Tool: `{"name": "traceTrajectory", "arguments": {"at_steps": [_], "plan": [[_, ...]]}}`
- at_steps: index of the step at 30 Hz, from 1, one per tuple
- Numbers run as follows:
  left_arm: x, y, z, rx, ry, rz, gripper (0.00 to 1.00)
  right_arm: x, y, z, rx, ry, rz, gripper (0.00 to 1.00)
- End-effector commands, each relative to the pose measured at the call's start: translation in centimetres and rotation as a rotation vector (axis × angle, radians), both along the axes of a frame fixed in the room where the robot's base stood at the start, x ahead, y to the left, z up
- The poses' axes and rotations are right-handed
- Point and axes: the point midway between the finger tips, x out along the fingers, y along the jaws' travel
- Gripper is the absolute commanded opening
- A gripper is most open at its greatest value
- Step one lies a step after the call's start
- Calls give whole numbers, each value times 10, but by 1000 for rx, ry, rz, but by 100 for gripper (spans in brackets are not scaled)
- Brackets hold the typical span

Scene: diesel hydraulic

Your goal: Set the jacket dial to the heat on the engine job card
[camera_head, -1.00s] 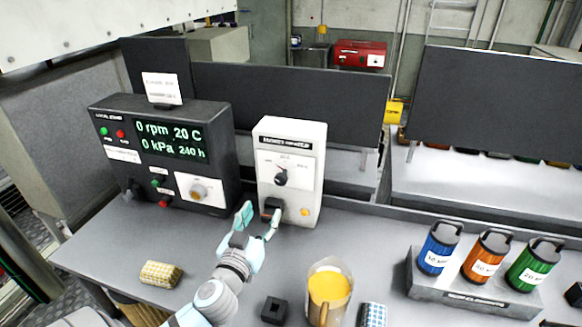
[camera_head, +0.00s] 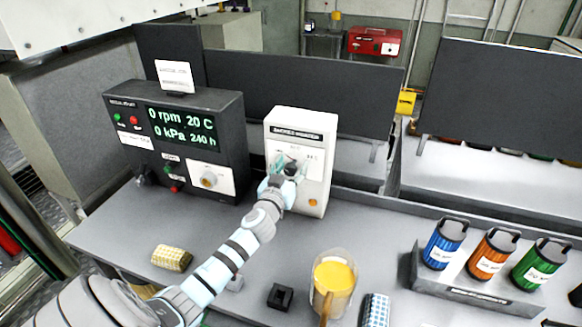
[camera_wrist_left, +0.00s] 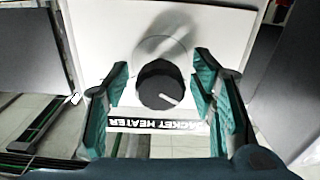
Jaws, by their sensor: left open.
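The jacket heater is a white upright box (camera_head: 318,150) on the bench, with a dark round dial on its front. In the left wrist view the black dial (camera_wrist_left: 160,86) with a white pointer line sits between my fingers. My left gripper (camera_head: 284,172) is in front of the dial in the head view and partly hides it. In the left wrist view the fingers (camera_wrist_left: 160,95) are open, one on each side of the dial and apart from it. A white card (camera_head: 174,76) stands on top of the dark control panel; its writing is too small to read. My right gripper is not in view.
The control panel (camera_head: 130,150) left of the heater reads 0 rpm, 20 C, 0 kPa, 240 h. A jug of yellow liquid (camera_head: 333,282), a black block (camera_head: 281,297) and a yellow sponge (camera_head: 172,257) lie in front. Blue, orange and green canisters stand in a rack (camera_head: 465,285) at right.

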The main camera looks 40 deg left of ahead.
Motion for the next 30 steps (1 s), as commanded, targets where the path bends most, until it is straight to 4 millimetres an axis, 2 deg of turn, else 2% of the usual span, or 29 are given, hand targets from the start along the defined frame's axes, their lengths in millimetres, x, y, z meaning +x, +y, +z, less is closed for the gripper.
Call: {"name": "traceTrajectory", "arguments": {"at_steps": [3, 4, 12, 13, 23, 30], "plan": [[0, 0, 0, 0, 0, 0, 51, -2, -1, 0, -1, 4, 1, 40], [0, 0, 0, 0, 0, 0, 48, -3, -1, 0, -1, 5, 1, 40], [0, -1, 0, -1, 0, -1, 5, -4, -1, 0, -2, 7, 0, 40], [0, -1, 0, -1, 0, -1, 2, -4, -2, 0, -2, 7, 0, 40], [0, -1, 0, 40, 14, -1, 2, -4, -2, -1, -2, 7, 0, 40], [0, -1, 0, 165, 58, 0, 2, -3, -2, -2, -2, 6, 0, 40]]}}
